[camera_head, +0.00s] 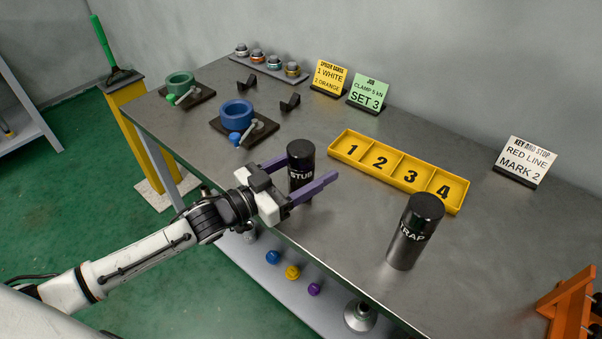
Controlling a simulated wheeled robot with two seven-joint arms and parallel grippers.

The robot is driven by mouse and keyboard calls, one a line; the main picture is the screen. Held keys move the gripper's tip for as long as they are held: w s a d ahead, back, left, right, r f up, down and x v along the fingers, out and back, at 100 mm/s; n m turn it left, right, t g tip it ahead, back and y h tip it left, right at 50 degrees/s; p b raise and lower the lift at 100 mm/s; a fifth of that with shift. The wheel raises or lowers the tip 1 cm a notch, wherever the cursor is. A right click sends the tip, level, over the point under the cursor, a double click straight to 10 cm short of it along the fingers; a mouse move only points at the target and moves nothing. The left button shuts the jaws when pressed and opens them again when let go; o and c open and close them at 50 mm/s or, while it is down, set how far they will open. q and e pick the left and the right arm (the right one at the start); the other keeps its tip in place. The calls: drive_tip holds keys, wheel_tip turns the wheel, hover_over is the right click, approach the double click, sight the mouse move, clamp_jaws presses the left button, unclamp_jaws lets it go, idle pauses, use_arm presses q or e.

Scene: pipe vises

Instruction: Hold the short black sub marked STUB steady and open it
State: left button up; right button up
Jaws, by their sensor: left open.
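The short black sub marked STUB (301,157) stands upright on the grey workbench near its front edge. My left gripper (306,174) is open, with its two purple fingers on either side of the STUB sub. The near finger passes to the right of the sub and the far finger reaches its left side; I cannot tell whether either touches. The lower part of the sub is partly hidden by the gripper. My right gripper is not in view.
A taller black cylinder marked TRAP (415,232) stands to the right. A yellow numbered tray (340,157) lies behind. A blue vise (237,114) and a green vise (180,82) sit at the left. Sign cards stand along the back. An orange rack (568,306) is at lower right.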

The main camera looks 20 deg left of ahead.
use_arm(q)
drive_tip(key=shift+x, duration=0.85)
drive_tip(key=c, duration=1.2)
drive_tip(key=shift+r, duration=0.1)
drive_tip(key=c, duration=0.3)
wheel_tip(320, 180, up, 10)
drive_tip(key=p, duration=0.1)
